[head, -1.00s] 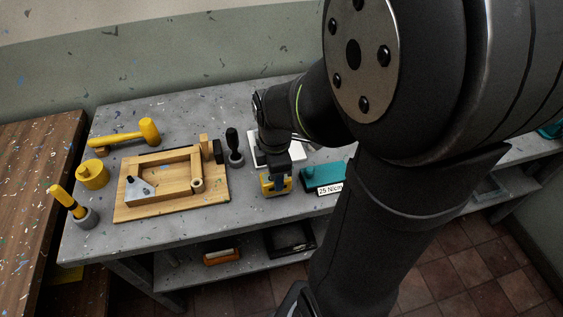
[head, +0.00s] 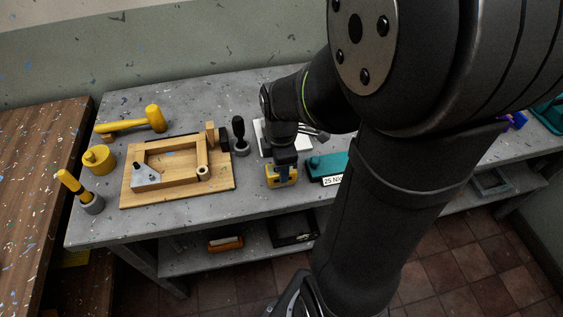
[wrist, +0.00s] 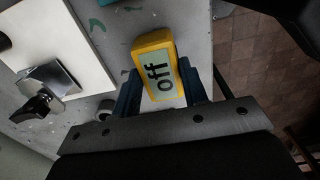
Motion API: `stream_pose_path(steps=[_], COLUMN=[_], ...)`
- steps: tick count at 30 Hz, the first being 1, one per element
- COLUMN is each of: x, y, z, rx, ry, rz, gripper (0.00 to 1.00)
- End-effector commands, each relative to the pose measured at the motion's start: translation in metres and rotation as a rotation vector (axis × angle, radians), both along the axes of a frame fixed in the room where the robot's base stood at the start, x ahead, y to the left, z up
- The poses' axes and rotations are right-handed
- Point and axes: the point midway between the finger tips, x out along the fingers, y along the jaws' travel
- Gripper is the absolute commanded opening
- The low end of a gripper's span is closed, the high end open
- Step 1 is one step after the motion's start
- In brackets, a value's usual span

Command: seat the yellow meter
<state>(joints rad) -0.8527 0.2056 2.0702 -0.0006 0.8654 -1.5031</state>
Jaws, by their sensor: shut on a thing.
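The yellow meter (head: 283,177) is in my gripper, close to the front edge of the grey workbench. In the wrist view the meter (wrist: 153,60) shows a yellow case and a pale screen reading "off". My gripper's blue fingers (wrist: 161,90) are on both sides of its near end, shut on it. In the head view my gripper (head: 285,164) comes down on the meter from above. Whether the meter touches the bench is hard to tell.
A white plate (wrist: 50,45) with a metal clamp-like part is beside the meter. A teal block (head: 325,164) with a "25 N" label is close on its right. A wooden frame (head: 150,187), black-handled tool (head: 239,130) and yellow mallet (head: 154,118) are left.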

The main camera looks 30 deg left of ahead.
Motion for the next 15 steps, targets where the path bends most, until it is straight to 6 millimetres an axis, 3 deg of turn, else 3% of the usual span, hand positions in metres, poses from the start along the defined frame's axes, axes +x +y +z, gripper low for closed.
stream_pose_path(steps=[4, 5, 8, 15], x=[0.0001, 0.0001, 0.0, -0.0001], y=[0.0001, 0.0001, 0.0, -0.0001], z=[-0.0012, -0.0012, -0.0012, -0.0013], rx=[0.0, 0.0, 0.0, -0.001], ry=[0.0, 0.0, 0.0, 0.001], rz=[0.0, 0.0, 0.0, 0.0], gripper=[0.17, 0.46, 0.65, 0.65])
